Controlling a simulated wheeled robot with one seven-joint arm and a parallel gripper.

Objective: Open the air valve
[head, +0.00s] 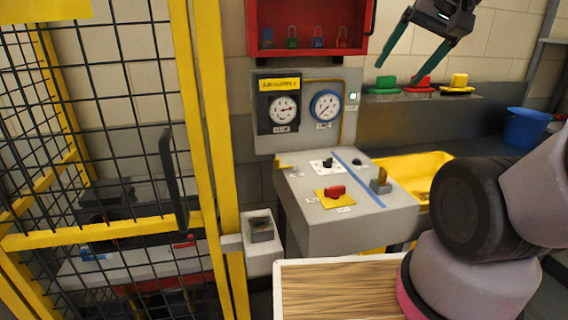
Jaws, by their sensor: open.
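A grey panel (263,143) on the wall bears a yellow label that seems to read air supply, a black-framed gauge (284,108) and a blue-rimmed gauge (326,106). On the grey console (345,232) below are a red knob (335,191) on a yellow plate, small black knobs (328,162) and a yellow lever (382,175) on a grey block. I cannot tell which of these is the air valve. My gripper (398,77) is open and empty, high at the upper right, apart from the panel and console.
A red cabinet (252,28) with several padlocks hangs above the panel. Green, red and yellow items (384,86) sit on a ledge below my gripper. A yellow bin (423,165) and blue bucket (525,128) are right. A yellow mesh fence (204,130) stands left; a wooden-topped surface (335,292) is in front.

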